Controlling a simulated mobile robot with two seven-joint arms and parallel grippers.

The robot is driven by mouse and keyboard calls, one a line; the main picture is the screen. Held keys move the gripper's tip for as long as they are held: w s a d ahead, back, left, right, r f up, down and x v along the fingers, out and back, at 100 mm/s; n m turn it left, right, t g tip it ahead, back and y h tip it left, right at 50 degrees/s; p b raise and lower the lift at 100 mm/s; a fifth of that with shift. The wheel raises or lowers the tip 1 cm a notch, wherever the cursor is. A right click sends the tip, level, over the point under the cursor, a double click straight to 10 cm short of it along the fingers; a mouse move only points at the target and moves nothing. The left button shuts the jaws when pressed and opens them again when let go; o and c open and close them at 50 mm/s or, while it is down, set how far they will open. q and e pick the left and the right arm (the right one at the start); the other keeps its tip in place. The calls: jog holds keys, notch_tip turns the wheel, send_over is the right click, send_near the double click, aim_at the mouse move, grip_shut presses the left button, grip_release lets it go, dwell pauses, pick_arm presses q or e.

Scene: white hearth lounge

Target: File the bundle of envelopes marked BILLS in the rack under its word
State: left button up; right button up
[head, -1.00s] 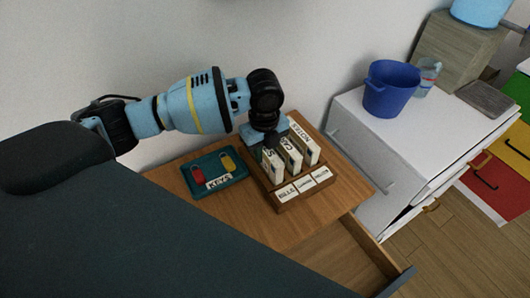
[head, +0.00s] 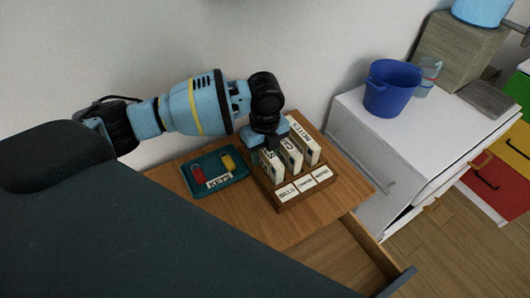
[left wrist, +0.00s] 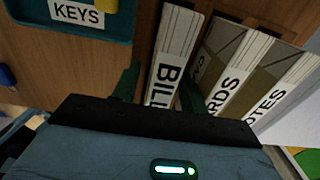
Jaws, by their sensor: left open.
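The BILLS bundle (head: 270,165) is a pale upright stack of envelopes. It stands in the leftmost slot of the wooden rack (head: 306,198), behind the leftmost front label (head: 287,193), which seems to read BILLS. My left gripper (head: 268,147) is open, pointing down just over this bundle. In the left wrist view, its dark fingers (left wrist: 157,88) lie on either side of the bundle (left wrist: 172,55), with gaps showing beside it. The lower end of the bundle's word is hidden by the gripper body. My right gripper is not in view.
CARDS (head: 290,154) and NOTES (head: 305,147) bundles stand close to the right in the rack. A teal KEYS tray (head: 198,190) lies to the left on the wooden table (head: 250,228). An open drawer (head: 352,258) sits below. The wall is close behind.

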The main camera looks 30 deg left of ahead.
pick_arm(q)
notch_tip(320, 180, up, 11)
jog(key=shift+r+p, duration=0.1)
jog(key=shift+p, duration=0.35)
jog(key=shift+r, duration=0.45)
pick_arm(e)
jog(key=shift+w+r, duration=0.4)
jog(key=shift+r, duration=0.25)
